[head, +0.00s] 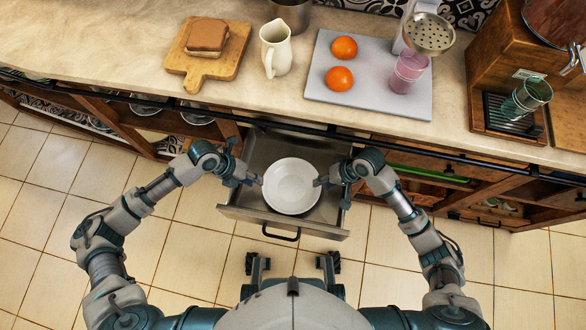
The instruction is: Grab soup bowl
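A white soup bowl (291,186) is in the open metal drawer (262,150) below the counter, seen from above. My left gripper (258,180) is at the bowl's left rim. My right gripper (319,182) is at its right rim. Both sets of fingertips appear to touch or nearly touch the rim. The fingers are small and partly hidden, so I cannot tell whether either gripper is closed on the bowl. The bowl's underside is hidden.
The counter (130,50) above holds a cutting board (175,62) with a sandwich, a white pitcher (276,48), and a grey board (408,106) with two oranges (345,48) and a pink glass (407,73). The drawer front (325,229) faces me.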

